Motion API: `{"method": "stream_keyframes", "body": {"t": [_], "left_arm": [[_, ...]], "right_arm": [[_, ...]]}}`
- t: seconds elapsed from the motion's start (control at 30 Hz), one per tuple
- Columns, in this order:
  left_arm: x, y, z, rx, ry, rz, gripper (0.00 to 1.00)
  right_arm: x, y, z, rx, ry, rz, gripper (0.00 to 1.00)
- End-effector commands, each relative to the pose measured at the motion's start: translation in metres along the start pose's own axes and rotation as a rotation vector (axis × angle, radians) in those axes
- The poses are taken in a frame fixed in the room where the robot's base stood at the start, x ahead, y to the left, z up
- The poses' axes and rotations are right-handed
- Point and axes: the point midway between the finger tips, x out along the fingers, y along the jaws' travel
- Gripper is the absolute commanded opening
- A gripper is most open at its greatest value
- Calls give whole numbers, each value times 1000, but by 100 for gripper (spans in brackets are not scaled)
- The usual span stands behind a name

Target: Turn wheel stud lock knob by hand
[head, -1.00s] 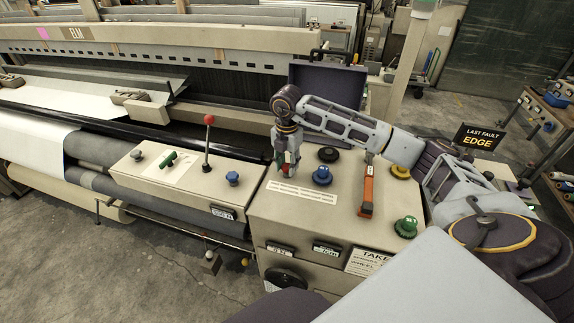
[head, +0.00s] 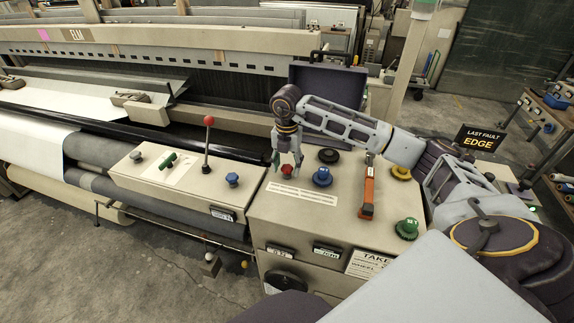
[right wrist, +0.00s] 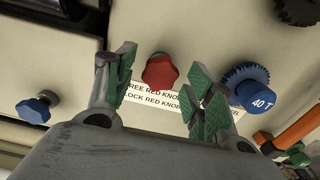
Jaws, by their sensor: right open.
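The red lobed knob (head: 287,171) stands on top of the beige control box (head: 262,212). In the right wrist view the red knob (right wrist: 160,71) lies between and just beyond the fingertips, with a printed label (right wrist: 150,99) partly readable as "RED KNOB" below it. My right gripper (head: 287,164) is open, pointing down over the knob. In the right wrist view its green-padded fingers (right wrist: 162,85) are spread wide to either side and do not visibly touch the knob. My left gripper is not in view.
A blue knob (head: 322,177) is close right of the red one, with a black knob (head: 328,155) behind. An orange lever (head: 367,190), a yellow knob (head: 401,172) and a green knob (head: 407,228) stand further right. A red-topped lever (head: 207,145) rises on the left box.

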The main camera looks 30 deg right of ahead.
Motion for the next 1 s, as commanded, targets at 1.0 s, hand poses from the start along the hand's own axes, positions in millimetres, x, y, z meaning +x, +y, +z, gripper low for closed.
{"method": "stream_keyframes", "body": {"t": [1.0], "left_arm": [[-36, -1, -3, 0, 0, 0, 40]], "right_arm": [[-58, 0, 0, 0, -1, 1, 54]]}}
